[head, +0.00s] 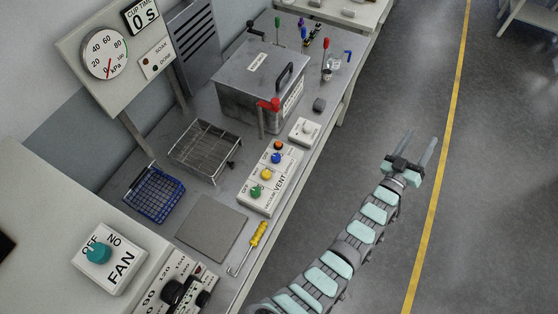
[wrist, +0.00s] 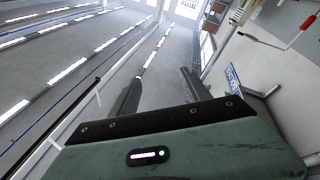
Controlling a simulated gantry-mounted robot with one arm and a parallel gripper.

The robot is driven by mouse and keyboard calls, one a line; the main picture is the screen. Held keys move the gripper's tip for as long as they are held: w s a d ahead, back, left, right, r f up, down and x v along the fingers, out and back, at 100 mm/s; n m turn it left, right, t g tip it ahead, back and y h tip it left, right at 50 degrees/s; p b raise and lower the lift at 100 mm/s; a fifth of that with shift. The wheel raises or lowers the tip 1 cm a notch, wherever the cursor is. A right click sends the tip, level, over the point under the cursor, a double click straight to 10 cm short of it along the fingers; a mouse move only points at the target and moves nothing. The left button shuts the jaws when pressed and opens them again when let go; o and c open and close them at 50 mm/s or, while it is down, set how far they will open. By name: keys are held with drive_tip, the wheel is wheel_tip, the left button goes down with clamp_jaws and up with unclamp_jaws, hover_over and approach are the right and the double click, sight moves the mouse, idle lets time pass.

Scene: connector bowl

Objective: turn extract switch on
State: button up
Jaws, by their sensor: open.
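No label reading "extract" is legible in either view. A white switch box marked FAN (head: 122,264) sits at the lower left of the head view, with a teal knob (head: 97,252) between OFF and NO lettering. A white panel marked VENT (head: 279,192) lies on the bench, with green, yellow, blue and orange knobs in a row. A small white box with a pale round knob (head: 306,129) stands beyond it. My gripper (head: 420,147) is open and empty over the floor, right of the bench and apart from all switches. Its spread fingers show in the wrist view (wrist: 161,73).
A steel chamber (head: 238,98) with a red-handled lever stands mid-bench. The floor (head: 480,200) right of my arm is clear.

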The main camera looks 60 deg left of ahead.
drive_tip(key=w+a+f+n+g+h+b, duration=0.1)
drive_tip(key=w+a+f+g+b, duration=0.2)
drive_tip(key=a, duration=0.4)
drive_tip(key=w+a+f+n+g+h, duration=0.1)
drive_tip(key=w+a+f+g, duration=0.15)
drive_tip(key=a+f, duration=0.35)
drive_tip(key=s+a+f+n+g+h+b, duration=0.1)
drive_tip(key=s+a+f+g+h+b, duration=0.3)
drive_tip(key=a, duration=0.5)
drive_tip(key=n+g+h+b, duration=0.4)
drive_tip(key=g+b, duration=0.1)
drive_tip(key=g, duration=0.4)
hover_over(276, 156)
wheel_tip(276, 156, down, 2)
wheel_tip(276, 156, down, 9)
drive_tip(key=shift+d+f+b, duration=0.1)
drive_tip(key=shift+d+b, duration=0.05)
drive_tip(key=shift+b, duration=0.35)
drive_tip(key=shift+f, duration=0.7)
clamp_jaws()
